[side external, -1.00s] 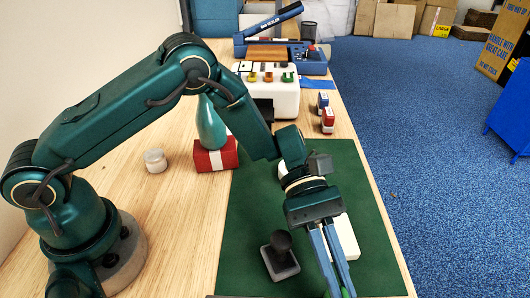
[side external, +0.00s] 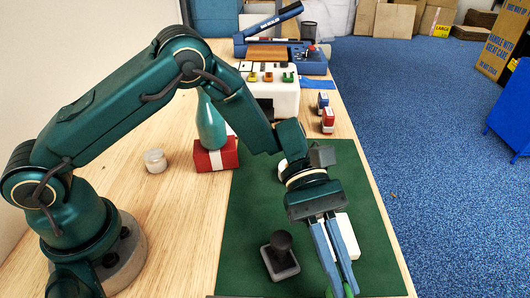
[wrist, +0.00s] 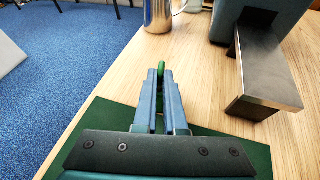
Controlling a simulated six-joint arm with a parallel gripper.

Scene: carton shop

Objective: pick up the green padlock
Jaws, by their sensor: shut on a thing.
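My gripper (side external: 339,288) reaches down over the near end of the green mat (side external: 240,235), its two blue fingers close together. It is shut on the green padlock (side external: 348,291), which shows as small green bits by the fingertips at the bottom picture edge. In the wrist view a narrow green part of the padlock (wrist: 161,68) shows at the tips of my gripper (wrist: 161,75). The fingers hide most of it. I cannot tell whether it touches the surface below.
A dark knobbed block (side external: 281,262) stands on the mat left of the fingers; a white box (side external: 346,236) lies behind them. The wrist view shows a metal mug (wrist: 157,14) and metal-plated block (wrist: 265,75).

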